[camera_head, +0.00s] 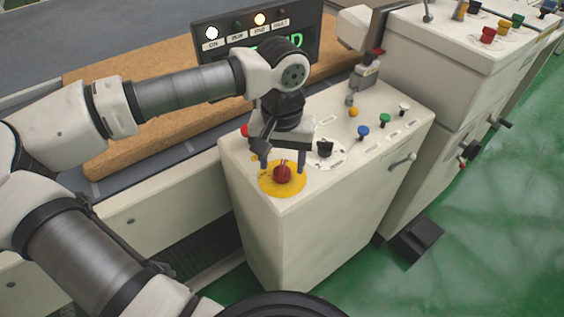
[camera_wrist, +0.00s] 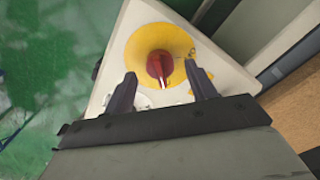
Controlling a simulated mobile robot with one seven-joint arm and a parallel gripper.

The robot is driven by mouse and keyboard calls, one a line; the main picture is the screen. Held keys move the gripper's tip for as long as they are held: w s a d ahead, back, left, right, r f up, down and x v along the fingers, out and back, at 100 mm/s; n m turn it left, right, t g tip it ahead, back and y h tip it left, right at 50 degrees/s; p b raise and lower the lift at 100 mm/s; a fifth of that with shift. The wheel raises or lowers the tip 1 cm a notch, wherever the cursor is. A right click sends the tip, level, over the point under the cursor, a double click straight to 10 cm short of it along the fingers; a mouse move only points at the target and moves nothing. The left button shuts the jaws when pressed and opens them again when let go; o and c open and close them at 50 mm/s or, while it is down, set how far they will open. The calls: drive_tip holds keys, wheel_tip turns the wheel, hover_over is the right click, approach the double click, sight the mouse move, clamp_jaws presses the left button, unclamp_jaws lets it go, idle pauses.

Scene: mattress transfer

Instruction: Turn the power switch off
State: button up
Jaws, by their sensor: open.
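The power switch is a red rotary knob (camera_head: 283,174) on a round yellow plate (camera_head: 268,188), at the near corner of a white control cabinet (camera_head: 330,215). In the wrist view the red knob (camera_wrist: 160,65) shows ahead of the fingertips, on the yellow plate (camera_wrist: 140,42). A pale mark shows on the knob's near side there. My gripper (camera_head: 282,166) is over the cabinet top at the knob. In the wrist view my gripper (camera_wrist: 160,78) is open, one dark finger on each side of the knob. I cannot tell whether a finger touches it.
A black selector knob (camera_head: 325,149) and blue (camera_head: 363,132), green (camera_head: 384,120) and white (camera_head: 404,108) buttons are on the same panel. A display (camera_head: 258,38) with lit lamps stands behind. A brown mattress (camera_head: 130,140) lies left.

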drive_tip(key=shift+f, duration=1.1)
drive_tip(key=c, duration=1)
